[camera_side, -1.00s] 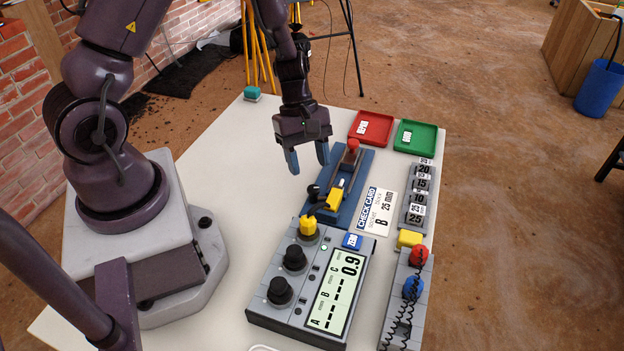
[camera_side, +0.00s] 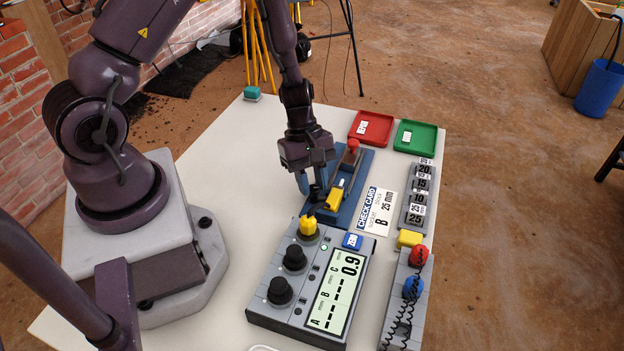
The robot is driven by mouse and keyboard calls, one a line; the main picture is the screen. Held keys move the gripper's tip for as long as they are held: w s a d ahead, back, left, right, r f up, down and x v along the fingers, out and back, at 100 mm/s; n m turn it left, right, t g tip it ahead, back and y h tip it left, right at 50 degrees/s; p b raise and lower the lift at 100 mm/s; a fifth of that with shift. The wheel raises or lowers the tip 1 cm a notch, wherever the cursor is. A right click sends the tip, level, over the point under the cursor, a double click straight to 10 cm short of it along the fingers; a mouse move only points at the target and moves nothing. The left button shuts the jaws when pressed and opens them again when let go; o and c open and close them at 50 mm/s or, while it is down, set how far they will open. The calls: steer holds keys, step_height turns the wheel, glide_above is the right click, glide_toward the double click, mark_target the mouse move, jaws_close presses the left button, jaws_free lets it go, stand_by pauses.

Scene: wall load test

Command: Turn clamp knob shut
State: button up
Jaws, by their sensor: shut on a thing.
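The black clamp knob (camera_side: 316,193) stands at the near end of the blue clamp fixture (camera_side: 362,178). My gripper (camera_side: 313,189) points down over that end, its blue fingers shut on the knob and partly hiding it. A yellow block (camera_side: 335,197) lies along the fixture, and a red-topped knob (camera_side: 353,145) stands at its far end. I cannot tell how far the clamp is turned.
The meter (camera_side: 298,265) with black dials and a yellow knob (camera_side: 308,226) is close in front, its display reading 0.9. A check card (camera_side: 376,210), red tray (camera_side: 372,128), green tray (camera_side: 416,137) and a row of weights (camera_side: 418,196) lie right. The table is clear left of the fixture.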

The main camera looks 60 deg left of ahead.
steer(key=m+g, duration=0.1)
steer(key=m, duration=0.3)
steer(key=shift+w+m+g, duration=0.15)
steer(key=shift+m+g, duration=0.15)
steer(key=shift+g, duration=0.1)
steer(key=o, duration=0.9)
